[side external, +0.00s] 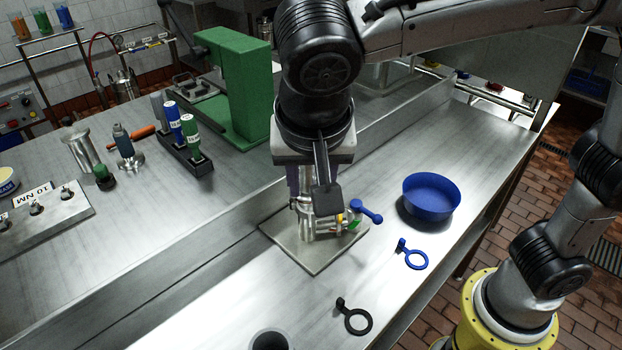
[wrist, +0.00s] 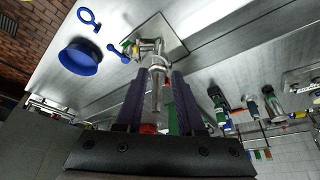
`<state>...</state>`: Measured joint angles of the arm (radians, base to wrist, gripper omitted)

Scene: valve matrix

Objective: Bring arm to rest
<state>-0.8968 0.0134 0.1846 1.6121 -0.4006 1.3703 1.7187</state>
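My gripper (side external: 312,192) points straight down over the metal valve assembly (side external: 309,226), which stands upright on a square metal plate (side external: 318,262). In the wrist view, my gripper's two purple fingers (wrist: 159,75) are spread apart. The upper part of the valve assembly (wrist: 158,56) lines up between them, with no clear contact on either finger. A blue-handled lever (side external: 366,211) sticks out on the right side of the valve, beside small yellow and green parts. My gripper hides part of the valve top in the side view.
A blue round dish (side external: 431,198), a blue ring tag (side external: 415,259) and a black ring tag (side external: 355,320) lie on the right-hand bench. A green press-like stand (side external: 240,88) and a rack of bottles (side external: 187,150) stand behind on the left. The front bench is mostly clear.

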